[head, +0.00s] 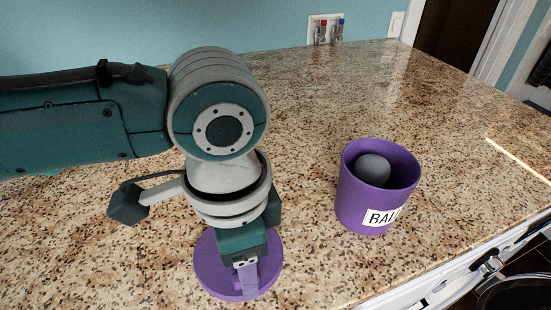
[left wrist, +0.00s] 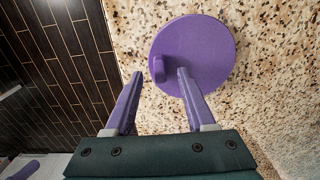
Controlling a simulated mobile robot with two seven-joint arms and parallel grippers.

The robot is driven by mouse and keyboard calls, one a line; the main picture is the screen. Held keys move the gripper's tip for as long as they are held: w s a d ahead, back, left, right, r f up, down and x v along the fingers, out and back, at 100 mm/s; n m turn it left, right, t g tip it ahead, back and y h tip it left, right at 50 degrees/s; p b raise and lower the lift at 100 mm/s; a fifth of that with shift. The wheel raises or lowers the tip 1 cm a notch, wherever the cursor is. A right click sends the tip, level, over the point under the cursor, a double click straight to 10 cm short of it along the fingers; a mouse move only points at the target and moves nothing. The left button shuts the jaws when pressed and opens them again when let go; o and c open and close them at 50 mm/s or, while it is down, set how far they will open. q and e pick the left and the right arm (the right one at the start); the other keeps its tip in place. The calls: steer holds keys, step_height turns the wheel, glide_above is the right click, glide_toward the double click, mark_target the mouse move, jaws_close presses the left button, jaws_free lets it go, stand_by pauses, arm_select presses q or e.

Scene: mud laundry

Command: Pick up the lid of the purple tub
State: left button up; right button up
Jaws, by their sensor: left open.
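The purple round lid (head: 211,268) lies flat on the speckled counter, to the left of the purple tub (head: 366,205). In the left wrist view the lid (left wrist: 207,45) shows whole, with a small purple handle (left wrist: 158,68) standing on it. My left gripper (head: 246,283) is over the lid, pointing down, and partly hides it in the head view. In the left wrist view its open fingers (left wrist: 160,74) show with the handle between their tips in the picture. I cannot tell whether they touch it. My right gripper is not in view.
The tub is open, holds a grey ball (head: 373,170) and bears a white label. The granite counter (head: 300,120) is clear behind and around it. Red and blue valves (head: 328,33) sit at the back wall. The counter's front edge lies close to the lid.

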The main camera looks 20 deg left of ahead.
arm_select(q)
step_height(320, 180, down, 2)
steer(key=shift+f, duration=0.1)
jaws_close()
stand_by(0.5)
